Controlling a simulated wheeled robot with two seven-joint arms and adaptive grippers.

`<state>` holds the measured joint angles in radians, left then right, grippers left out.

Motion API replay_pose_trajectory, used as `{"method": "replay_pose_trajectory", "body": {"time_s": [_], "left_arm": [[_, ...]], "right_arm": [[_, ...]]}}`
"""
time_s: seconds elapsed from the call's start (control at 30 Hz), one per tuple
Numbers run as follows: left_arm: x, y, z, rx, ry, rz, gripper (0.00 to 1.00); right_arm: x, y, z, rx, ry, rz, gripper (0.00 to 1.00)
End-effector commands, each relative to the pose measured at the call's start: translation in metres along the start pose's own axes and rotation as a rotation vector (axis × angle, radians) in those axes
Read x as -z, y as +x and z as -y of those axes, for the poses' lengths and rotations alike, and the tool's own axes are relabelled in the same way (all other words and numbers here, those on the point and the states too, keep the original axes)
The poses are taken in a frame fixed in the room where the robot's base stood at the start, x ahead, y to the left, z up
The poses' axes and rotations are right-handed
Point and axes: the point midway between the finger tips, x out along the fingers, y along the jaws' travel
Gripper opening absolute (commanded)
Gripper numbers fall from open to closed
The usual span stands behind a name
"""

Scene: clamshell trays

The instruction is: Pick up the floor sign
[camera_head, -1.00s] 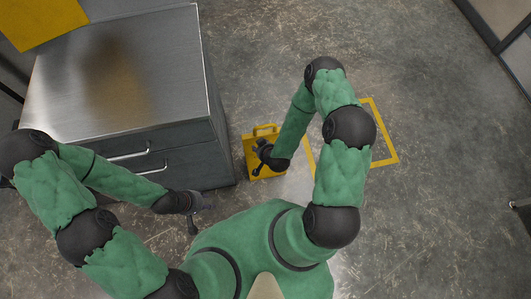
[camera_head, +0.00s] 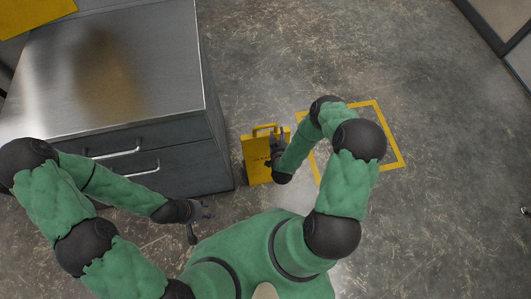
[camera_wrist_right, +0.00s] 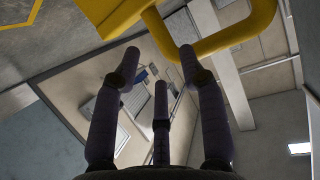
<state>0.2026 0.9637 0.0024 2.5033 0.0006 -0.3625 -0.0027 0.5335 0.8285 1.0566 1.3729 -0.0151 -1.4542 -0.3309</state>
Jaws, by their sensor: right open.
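The yellow floor sign (camera_head: 256,165) stands on the floor beside the grey cabinet, with a loop handle on its top edge. My right gripper (camera_head: 278,142) is open at the right part of the sign, just below its handle in the head view. In the right wrist view, the yellow handle (camera_wrist_right: 232,36) crosses the top, ahead of the spread fingers (camera_wrist_right: 160,60), with nothing between them. Whether a finger touches the sign is unclear. My left gripper (camera_head: 203,213) is empty, its fingers apart, in front of the cabinet's lower right corner.
The grey cabinet (camera_head: 150,60) with a steel top and drawer handles stands close on the left of the sign. A yellow square outline (camera_head: 390,130) is marked on the floor to the right, partly behind my right arm. The floor beyond is clear.

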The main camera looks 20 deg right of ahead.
Motion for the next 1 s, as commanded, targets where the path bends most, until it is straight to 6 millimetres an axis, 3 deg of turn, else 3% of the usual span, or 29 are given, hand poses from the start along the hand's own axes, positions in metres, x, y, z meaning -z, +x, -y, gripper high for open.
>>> {"method": "replay_pose_trajectory", "body": {"time_s": [0.4, 0.73, 0.9, 1.0], "left_arm": [[0.001, 0.026, 0.009, 0.0, 0.0, 0.0, 0.4], [0.001, 0.027, 0.01, 0.0, 0.0, 0.0, 0.4], [0.001, 0.027, 0.01, 0.0, 0.0, 0.0, 0.4], [0.001, 0.027, 0.01, 0.0, 0.0, 0.0, 0.4]], "right_arm": [[-0.004, 0.047, 0.001, 0.0, 0.0, -0.001, 0.42], [-0.002, 0.052, 0.001, 0.001, 0.0, 0.001, 0.42], [-0.002, 0.052, 0.001, 0.001, 0.001, 0.001, 0.0], [-0.002, 0.052, 0.001, 0.001, 0.001, 0.001, 0.0]]}}
